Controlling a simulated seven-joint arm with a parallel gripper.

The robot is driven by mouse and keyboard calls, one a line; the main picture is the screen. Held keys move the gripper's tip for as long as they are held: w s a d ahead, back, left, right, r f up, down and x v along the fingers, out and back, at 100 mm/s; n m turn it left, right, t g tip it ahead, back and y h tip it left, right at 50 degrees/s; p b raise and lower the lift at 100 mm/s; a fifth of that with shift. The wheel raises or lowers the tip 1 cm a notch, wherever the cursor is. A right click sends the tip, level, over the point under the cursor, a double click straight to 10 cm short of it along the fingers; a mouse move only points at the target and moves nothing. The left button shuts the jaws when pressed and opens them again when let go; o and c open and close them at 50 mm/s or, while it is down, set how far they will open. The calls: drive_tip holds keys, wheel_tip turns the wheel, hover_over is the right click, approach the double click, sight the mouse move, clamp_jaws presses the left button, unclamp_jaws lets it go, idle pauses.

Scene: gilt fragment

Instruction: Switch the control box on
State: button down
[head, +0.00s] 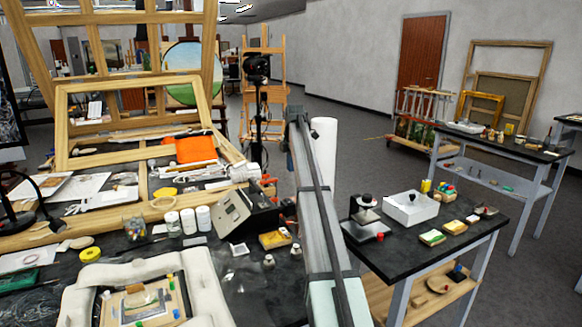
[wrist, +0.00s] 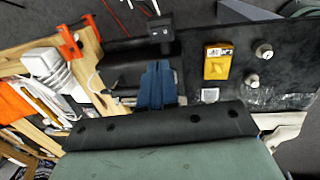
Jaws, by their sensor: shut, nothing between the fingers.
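A box with a slanted pale face and a dark display (head: 233,211) stands on the near black worktop in the head view. It looks like the control box, but its switch is too small to make out. A dark block sits against its right side. In the wrist view, a small black box with pale marks (wrist: 160,30) lies just beyond my fingers; I cannot tell whether it is part of the control box. My gripper (wrist: 157,68) is shut and empty, its blue fingers together over dark shapes. I cannot tell whether it touches anything.
A yellow box (wrist: 217,62), two small round-topped pieces (wrist: 263,51) and a white square (wrist: 210,95) lie right of my fingers in the wrist view. An orange clamp (wrist: 70,40) stands left. White jars (head: 188,221) stand left of the slanted box in the head view.

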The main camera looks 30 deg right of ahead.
drive_tip(key=shift+w, duration=0.7)
hover_over(288, 199)
drive_tip(key=f, duration=1.2)
drive_tip(key=shift+s+a, duration=0.15)
drive_tip(key=shift+s, duration=0.05)
drive_tip(key=shift+w+f, duration=0.15)
drive_tip(key=shift+f, duration=0.8)
